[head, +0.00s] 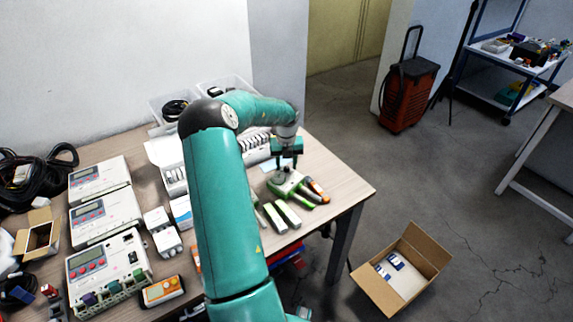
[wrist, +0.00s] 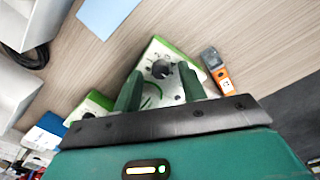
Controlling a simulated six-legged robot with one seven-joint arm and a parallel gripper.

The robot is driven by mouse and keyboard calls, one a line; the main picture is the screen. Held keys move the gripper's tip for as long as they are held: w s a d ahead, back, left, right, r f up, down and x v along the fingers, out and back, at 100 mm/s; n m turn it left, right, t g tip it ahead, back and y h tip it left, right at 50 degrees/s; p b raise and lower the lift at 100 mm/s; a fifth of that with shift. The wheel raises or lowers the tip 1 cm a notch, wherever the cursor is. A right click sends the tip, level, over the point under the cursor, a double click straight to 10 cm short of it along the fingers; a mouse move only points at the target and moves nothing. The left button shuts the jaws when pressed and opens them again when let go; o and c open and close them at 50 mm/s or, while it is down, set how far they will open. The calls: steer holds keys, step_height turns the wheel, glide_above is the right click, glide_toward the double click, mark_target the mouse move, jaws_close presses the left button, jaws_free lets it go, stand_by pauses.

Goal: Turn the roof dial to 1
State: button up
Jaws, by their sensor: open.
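A green-edged white device (wrist: 150,52) lies on the wooden table, and a dark round dial (wrist: 161,69) sits on its upper face with small markings around it. The dial's setting is too small to read. In the head view the same device (head: 291,186) is near the table's right front part. My gripper (wrist: 158,73) is open, with its green fingers on either side of the dial in the picture; I cannot tell whether they touch it. In the head view my gripper (head: 287,164) points down just above the device.
An orange-and-grey handheld tool (wrist: 216,70) lies close beside the device. More green-edged units (head: 287,214) lie in front of it. White boxed instruments (head: 105,265) fill the table's left side. A cardboard box (head: 408,283) stands on the floor at right.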

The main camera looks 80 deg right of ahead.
steer(key=shift+f, duration=0.3)
jaws_close()
